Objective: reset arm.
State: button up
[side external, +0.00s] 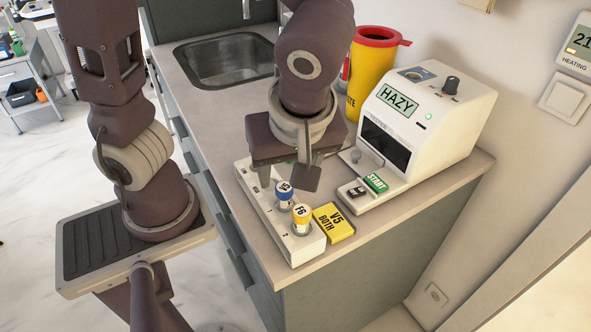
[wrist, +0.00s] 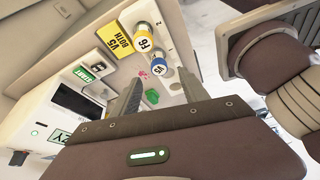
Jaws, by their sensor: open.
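My gripper (side external: 287,178) is open above the far part of a white rack (side external: 305,250) on the counter; nothing shows between its fingers. In the wrist view the fingers (wrist: 160,92) stand apart with the rack beyond them. Two vials stand upright in the rack: a blue-banded one (side external: 285,194) close to my fingers and a yellow-banded one marked F6 (side external: 301,218) nearer the front end. Whether a finger touches the blue-banded vial I cannot tell. The wrist view shows the F6 vial (wrist: 145,42) and the blue-banded vial (wrist: 158,70) too.
A yellow block reading V5 BOTH (side external: 333,223) lies beside the rack. A white machine (side external: 450,115) displays HAZY; a green START button (side external: 376,182) is on its base. A yellow bin with red lid (side external: 371,75) and a sink (side external: 228,62) are farther back. The counter's front corner is clear.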

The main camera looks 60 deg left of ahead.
jog(key=s+a+r+m+t+h, duration=0.4)
jog(key=r+m, duration=0.4)
jog(key=m, duration=0.7)
jog(key=shift+s+a+t, duration=0.2)
jog(key=shift+a+t, duration=0.1)
jog(key=shift+a, duration=0.5)
